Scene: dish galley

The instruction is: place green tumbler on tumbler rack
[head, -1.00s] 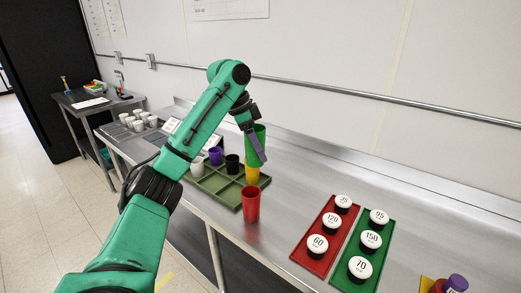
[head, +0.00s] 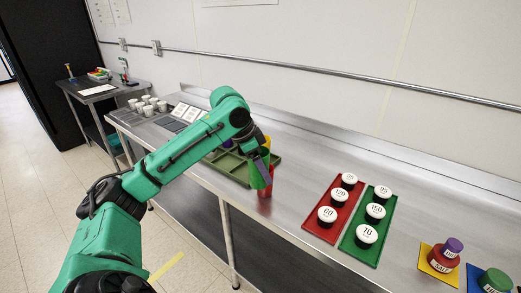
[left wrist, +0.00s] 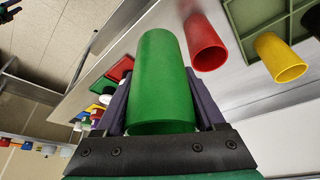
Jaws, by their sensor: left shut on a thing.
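My left gripper (head: 264,163) is shut on the green tumbler (left wrist: 162,80), which stands between its purple fingers in the left wrist view. The green tumbler (head: 258,179) is partly hidden by the fingers in the head view. A red tumbler (head: 266,190) stands on the counter just beside it and in front of the rack; it also shows in the left wrist view (left wrist: 206,44). The green tumbler rack (head: 236,172) is partly covered by my arm. A yellow tumbler (left wrist: 280,58) is at the rack. My right gripper is not in view.
A red tray (head: 318,229) and a green tray (head: 378,246) with round labelled weights lie right on the steel counter (head: 290,215). Coloured stacks (head: 440,258) stand farther right. White cups (head: 148,105) and cards are at the far left. The counter between rack and red tray is clear.

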